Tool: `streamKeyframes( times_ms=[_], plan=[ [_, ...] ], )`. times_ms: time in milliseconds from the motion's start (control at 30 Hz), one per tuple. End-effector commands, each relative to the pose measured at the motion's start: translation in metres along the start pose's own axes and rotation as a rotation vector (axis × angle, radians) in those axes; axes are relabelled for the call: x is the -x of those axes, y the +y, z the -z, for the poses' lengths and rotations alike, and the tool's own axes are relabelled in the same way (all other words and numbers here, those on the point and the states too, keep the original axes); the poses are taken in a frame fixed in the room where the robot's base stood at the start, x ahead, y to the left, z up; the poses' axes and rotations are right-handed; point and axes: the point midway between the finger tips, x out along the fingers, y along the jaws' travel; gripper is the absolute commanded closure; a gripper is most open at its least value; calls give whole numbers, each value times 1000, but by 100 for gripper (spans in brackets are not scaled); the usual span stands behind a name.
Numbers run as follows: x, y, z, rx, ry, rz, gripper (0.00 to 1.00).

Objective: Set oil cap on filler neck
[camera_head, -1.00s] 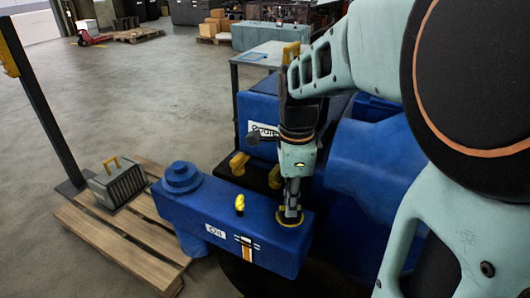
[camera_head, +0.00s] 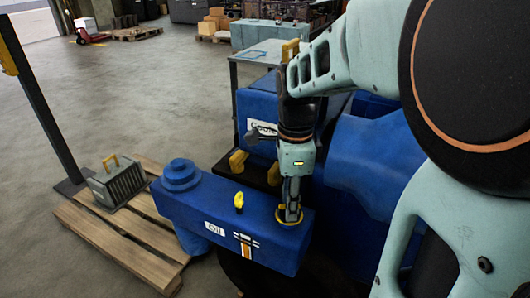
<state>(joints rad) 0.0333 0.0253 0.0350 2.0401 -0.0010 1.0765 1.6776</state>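The blue engine top labelled "Oil" (camera_head: 214,229) lies in front of me. A round yellow piece (camera_head: 281,221), which looks like the oil cap or the rim of the filler neck, sits flat at its right end. My gripper (camera_head: 290,214) points straight down onto this piece, its fingertips at its middle. The fingers are seen nearly edge-on, so their gap and anything between them are hidden. Whether the cap and the neck are apart under the fingertips cannot be told.
A small yellow handle (camera_head: 239,201) stands up left of my gripper. A round blue stepped cover (camera_head: 181,176) is at the left end. A blue box (camera_head: 257,105) with yellow blocks is behind. A wooden pallet (camera_head: 110,232) with a grey finned case (camera_head: 118,184) lies left.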

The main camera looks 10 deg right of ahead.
Motion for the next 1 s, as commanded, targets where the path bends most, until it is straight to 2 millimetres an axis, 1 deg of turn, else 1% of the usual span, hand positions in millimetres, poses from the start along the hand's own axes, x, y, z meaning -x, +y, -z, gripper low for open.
streamKeyframes(
  times_ms=[200, 267, 333, 467, 700, 833, 900, 1000],
  plan=[
    [1, 0, 0, 0, 0, 0, 68],
    [4, 0, 0, 0, 0, 2, 68],
    [12, -1, 0, 0, 0, 4, 68],
    [36, -1, 0, 0, -1, 6, 68],
    [87, -1, 0, 0, -1, 5, 68],
    [107, -1, 0, 0, 0, 3, 68],
    [114, -1, 0, 0, 0, 2, 68],
    [119, 0, 0, 0, 0, 1, 68]
  ],
)
